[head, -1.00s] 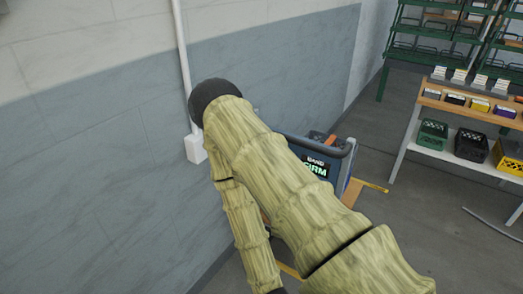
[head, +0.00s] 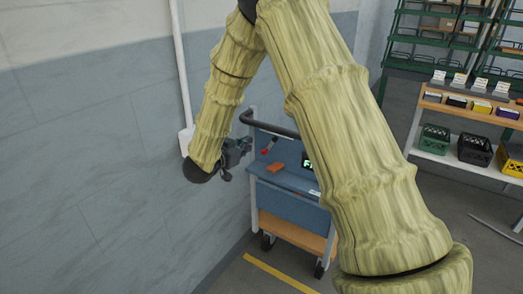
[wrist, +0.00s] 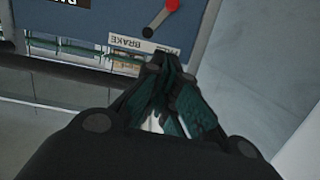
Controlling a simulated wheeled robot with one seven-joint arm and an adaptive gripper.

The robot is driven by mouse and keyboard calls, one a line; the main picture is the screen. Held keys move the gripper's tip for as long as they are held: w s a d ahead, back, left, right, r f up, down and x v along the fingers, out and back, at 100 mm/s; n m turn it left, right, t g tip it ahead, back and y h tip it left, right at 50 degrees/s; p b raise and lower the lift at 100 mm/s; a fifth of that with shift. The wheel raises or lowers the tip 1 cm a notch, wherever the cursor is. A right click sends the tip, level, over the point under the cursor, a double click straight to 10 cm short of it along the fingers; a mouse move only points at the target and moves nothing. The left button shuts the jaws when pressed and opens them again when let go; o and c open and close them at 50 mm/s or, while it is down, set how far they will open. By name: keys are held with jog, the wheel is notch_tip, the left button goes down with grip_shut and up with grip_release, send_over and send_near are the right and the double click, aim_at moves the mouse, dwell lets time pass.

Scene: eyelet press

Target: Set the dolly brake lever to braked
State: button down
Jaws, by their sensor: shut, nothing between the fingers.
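The dolly (head: 290,208) is a blue and wood cart on casters beside the wall. Its brake lever (head: 267,148) is a short arm with a red end, on the upper panel under the dark handle bar. In the wrist view the lever (wrist: 160,18) slants from a dark pivot up right to a red knob, near a white BRAKE label (wrist: 130,43). My gripper (head: 245,147) is at the cart's left side, left of the lever. In the wrist view my gripper (wrist: 165,62) is shut and empty, its tips just below the lever and apparently apart from it.
An orange block (head: 276,168) and a small screen (head: 308,163) are on the cart's panel; my arm partly covers the cart's right side. A wall with a white pipe (head: 181,70) is close on the left. Shelves with crates (head: 475,150) stand far right.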

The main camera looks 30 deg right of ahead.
aim_at(269, 147)
jog(key=shift+r, duration=0.2)
jog(key=shift+d, duration=0.15)
jog(key=w+d+f, duration=0.1)
jog(key=d, duration=0.2)
jog(key=w+d+f, duration=0.1)
jog(key=d+f, duration=0.1)
jog(key=d, duration=0.1)
jog(key=w+d+f, duration=0.1)
jog(key=w+d, duration=0.1)
jog(key=d, duration=0.1)
jog(key=shift+f, duration=0.25)
jog(key=shift+w+f, duration=0.1)
jog(key=shift+f, duration=0.55)
